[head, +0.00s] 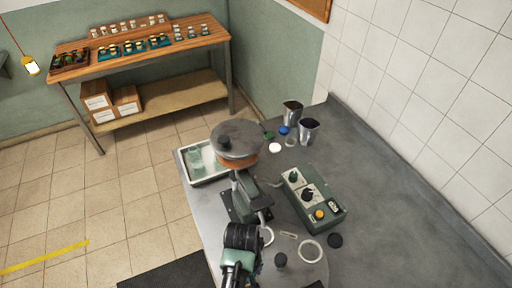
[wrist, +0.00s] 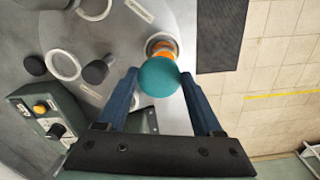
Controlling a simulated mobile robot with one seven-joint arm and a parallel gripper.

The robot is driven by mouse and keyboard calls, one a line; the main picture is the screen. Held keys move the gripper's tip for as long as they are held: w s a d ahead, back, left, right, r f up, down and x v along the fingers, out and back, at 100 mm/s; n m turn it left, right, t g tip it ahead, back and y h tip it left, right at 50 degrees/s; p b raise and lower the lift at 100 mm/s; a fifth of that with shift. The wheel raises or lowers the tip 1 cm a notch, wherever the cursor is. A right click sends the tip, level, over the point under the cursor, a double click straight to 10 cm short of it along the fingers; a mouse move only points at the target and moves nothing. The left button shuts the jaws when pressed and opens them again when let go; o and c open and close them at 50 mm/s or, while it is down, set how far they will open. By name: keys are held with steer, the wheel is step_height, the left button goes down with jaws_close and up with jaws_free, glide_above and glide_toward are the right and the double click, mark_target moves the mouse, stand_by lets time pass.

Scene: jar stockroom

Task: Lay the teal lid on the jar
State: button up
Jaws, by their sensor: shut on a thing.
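In the wrist view the round teal lid (wrist: 159,77) sits between the two blue fingers of my gripper (wrist: 159,80), which is shut on it. Just beyond the lid stands a small jar (wrist: 161,42) with a pale rim and orange contents. The lid covers the near part of the jar in this view; I cannot tell whether they touch or how high the lid is above it. In the head view my arm reaches in from the bottom edge, and the lid, the jar and my fingertips cannot be made out.
A control box (head: 313,199) with knobs stands on the grey bench, behind loose rings (head: 311,250) and dark knobs (head: 281,260). A press-like stand (head: 237,140), a tray (head: 208,178) and metal cups (head: 309,131) are farther back.

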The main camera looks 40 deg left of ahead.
steer(key=shift+a+r, duration=0.15)
steer(key=shift+a, duration=0.2)
steer(key=shift+a+f+n, duration=0.1)
steer(key=shift+f+n, duration=0.2)
steer(key=shift+f, duration=0.05)
steer(key=shift+s+f+b, duration=0.25)
steer(key=shift+f+b, duration=0.55)
steer(key=shift+b, duration=0.3)
steer(key=shift+w+f+b, duration=0.1)
steer(key=shift+f+b, duration=1.4)
steer(key=shift+f, duration=0.3)
steer(key=shift+d+p, duration=0.2)
steer(key=shift+p, duration=0.2)
steer(key=shift+f, duration=0.65)
stand_by(0.5)
steer(key=o, duration=1.3)
steer(key=shift+o, duration=0.2)
steer(key=shift+r, duration=0.15)
